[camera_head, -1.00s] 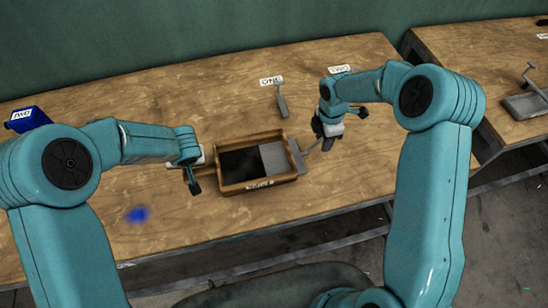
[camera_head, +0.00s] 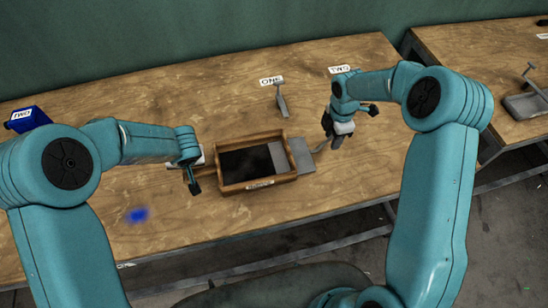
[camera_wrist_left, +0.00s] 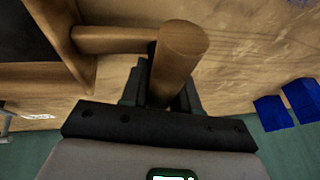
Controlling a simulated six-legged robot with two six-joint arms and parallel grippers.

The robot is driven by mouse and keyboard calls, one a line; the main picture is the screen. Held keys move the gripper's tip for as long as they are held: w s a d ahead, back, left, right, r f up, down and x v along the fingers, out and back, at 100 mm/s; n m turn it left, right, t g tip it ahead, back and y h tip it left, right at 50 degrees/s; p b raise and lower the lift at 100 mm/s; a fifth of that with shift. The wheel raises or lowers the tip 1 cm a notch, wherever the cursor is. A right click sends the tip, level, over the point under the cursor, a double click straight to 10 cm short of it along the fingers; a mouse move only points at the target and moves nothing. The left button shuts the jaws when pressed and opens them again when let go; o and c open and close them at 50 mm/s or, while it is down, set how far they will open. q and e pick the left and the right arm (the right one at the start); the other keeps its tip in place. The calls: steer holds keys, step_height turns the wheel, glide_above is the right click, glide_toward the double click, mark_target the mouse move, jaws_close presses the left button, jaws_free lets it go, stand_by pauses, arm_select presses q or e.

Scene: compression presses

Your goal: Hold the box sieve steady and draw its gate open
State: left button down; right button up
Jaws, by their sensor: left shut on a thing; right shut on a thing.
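The box sieve (camera_head: 236,187) is a wooden frame on the table, with a dark open area inside. Its grey gate (camera_head: 301,156) is a flat plate that sticks out past the right end of the frame, with a part still inside. My left gripper (camera_head: 194,181) is shut on the round wooden handle at the box's left end; the handle (camera_wrist_left: 180,52) fills the middle of the left wrist view between the dark fingers (camera_wrist_left: 160,95). My right gripper (camera_head: 328,136) is shut on the gate's thin metal handle (camera_head: 318,149), right of the plate.
A grey metal tool (camera_head: 281,103) lies behind the box near a white label (camera_head: 271,80).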

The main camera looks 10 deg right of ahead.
arm_select(q)
steer(key=shift+a, duration=0.1)
arm_select(e)
steer(key=shift+d, duration=0.55)
steer(key=o, duration=1.3)
steer(key=shift+c, duration=0.2)
step_height(320, 180, up, 12)
arm_select(q)
steer(key=c, duration=0.8)
jaws_free()
